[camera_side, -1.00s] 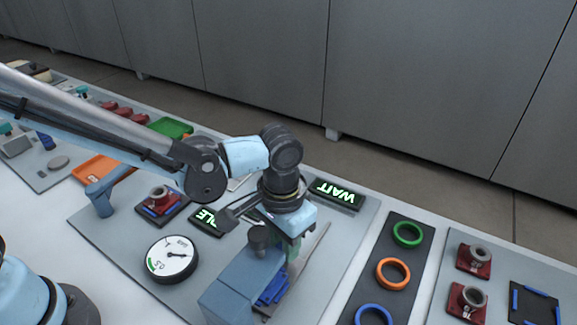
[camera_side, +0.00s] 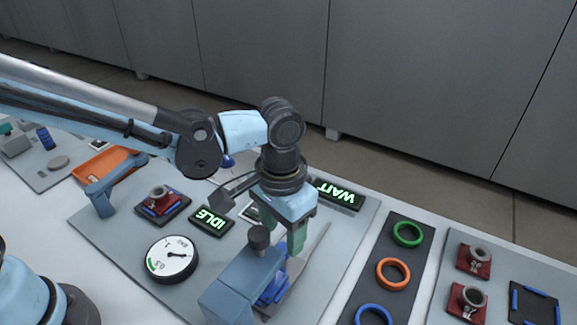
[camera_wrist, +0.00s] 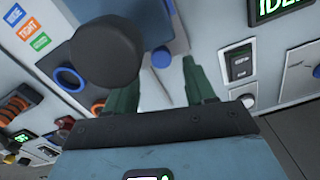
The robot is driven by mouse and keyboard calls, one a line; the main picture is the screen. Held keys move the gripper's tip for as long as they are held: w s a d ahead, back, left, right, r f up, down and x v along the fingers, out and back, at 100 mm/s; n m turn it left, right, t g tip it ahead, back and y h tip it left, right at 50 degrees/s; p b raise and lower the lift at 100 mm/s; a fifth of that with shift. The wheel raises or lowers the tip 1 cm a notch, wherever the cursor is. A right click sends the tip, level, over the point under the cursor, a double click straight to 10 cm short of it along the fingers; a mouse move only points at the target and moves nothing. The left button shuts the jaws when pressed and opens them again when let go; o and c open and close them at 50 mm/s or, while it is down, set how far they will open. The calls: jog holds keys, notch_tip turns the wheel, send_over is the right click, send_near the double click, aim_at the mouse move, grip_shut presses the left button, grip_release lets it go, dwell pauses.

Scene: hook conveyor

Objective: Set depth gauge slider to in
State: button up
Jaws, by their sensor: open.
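My gripper (camera_side: 284,243) hangs over the grey-blue block (camera_side: 232,285) on the grey panel in the side view. Its green fingers are apart, with nothing seen held between them. They also show apart in the wrist view (camera_wrist: 161,92). A dark round knob (camera_side: 259,238) stands on the block; a large dark round knob (camera_wrist: 105,52) fills the upper left of the wrist view. Blue parts (camera_side: 272,290) show beside the block, below the fingers. A round white dial gauge (camera_side: 172,258) lies left of the block. I cannot tell which part is the depth gauge slider.
A lit IDLE display (camera_side: 211,221) and a lit WAIT display (camera_side: 340,194) sit on the panel. Green (camera_side: 407,234), orange (camera_side: 393,273) and blue (camera_side: 374,315) rings lie on a dark strip to the right. A black switch (camera_wrist: 240,62) shows in the wrist view.

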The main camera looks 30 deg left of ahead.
notch_tip(320, 180, up, 8)
jog(key=shift+r, duration=0.25)
dwell(0.4)
jog(key=s+a+f+n+t, duration=0.1)
jog(key=a+t, duration=0.2)
jog(key=a, duration=0.8)
jog(key=s+a+f+n+t, duration=0.1)
jog(key=a+t, duration=0.3)
jog(key=a, duration=0.8)
jog(key=shift+s+n, duration=0.5)
jog(key=shift+s, duration=0.1)
